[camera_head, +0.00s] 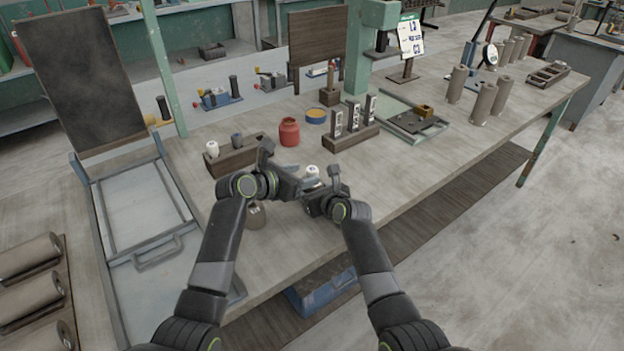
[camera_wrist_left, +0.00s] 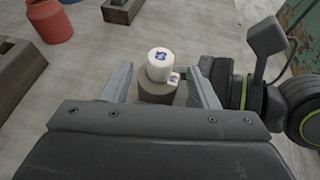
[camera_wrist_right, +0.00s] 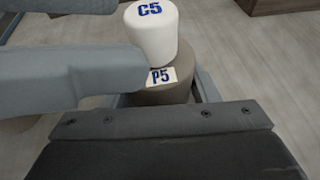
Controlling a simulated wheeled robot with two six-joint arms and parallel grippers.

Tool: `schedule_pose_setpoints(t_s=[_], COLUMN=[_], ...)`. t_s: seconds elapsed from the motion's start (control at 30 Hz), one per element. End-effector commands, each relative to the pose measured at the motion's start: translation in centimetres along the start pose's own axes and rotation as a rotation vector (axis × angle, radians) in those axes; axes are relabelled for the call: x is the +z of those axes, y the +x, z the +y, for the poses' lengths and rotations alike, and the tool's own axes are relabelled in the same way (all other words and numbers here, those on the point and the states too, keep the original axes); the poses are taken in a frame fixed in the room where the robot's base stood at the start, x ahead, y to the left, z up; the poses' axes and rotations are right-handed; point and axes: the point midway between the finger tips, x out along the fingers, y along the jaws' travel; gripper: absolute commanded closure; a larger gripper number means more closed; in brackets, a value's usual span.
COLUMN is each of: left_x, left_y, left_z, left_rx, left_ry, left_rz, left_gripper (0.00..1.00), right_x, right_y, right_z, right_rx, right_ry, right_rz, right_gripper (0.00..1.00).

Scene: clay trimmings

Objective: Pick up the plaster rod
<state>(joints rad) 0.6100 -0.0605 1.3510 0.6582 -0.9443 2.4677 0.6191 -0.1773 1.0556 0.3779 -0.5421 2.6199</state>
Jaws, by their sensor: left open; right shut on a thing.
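The white plaster rod (camera_wrist_right: 152,35), marked C5 on its top, stands upright on or in a grey-brown cylinder (camera_wrist_right: 160,96) with a P5 label. The rod also shows in the left wrist view (camera_wrist_left: 159,66), and its top shows in the head view (camera_head: 312,169). My left gripper (camera_wrist_left: 160,82) is open and empty, with one finger on each side of the rod and cylinder, apart from the rod. My right gripper (camera_wrist_right: 160,100) is shut on the grey-brown cylinder, below the rod. The cylinder's lower part is hidden by the grippers.
A red jar (camera_head: 289,132) and a blue-and-yellow tin (camera_head: 316,117) stand behind the grippers. A wooden block (camera_head: 235,157) with a white and a dark peg is at the left. Another block (camera_head: 351,139) holds labelled pieces. The bench (camera_head: 430,172) is clear at the front right.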

Motion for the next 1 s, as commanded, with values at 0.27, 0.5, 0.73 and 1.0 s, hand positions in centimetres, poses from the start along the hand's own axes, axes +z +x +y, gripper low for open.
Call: schedule_pose_setpoints(t_s=[0.27, 0.5, 0.73, 1.0], left_x=[0.2, 0.2, 0.2, 0.1], left_y=[3.2, 4.4, 4.5, 4.5], left_z=[0.0, 0.0, 0.0, 0.0], left_rx=[-0.002, 0.0, 0.001, 0.001], left_ry=[-0.002, -0.001, -0.001, -0.001], left_rz=[0.0, -0.001, -0.001, -0.001], left_gripper=[0.46, 0.46, 0.46, 0.8], right_x=[0.0, 0.0, 0.0, 0.0], right_y=[0.0, 0.0, 0.0, 0.0], right_z=[0.0, 0.0, 0.0, 0.0], right_rx=[0.0, 0.0, 0.0, 0.0], right_ry=[0.0, 0.0, 0.0, 0.0], right_rz=[0.0, 0.0, 0.0, 0.0], right_gripper=[0.76, 0.76, 0.76, 0.76])
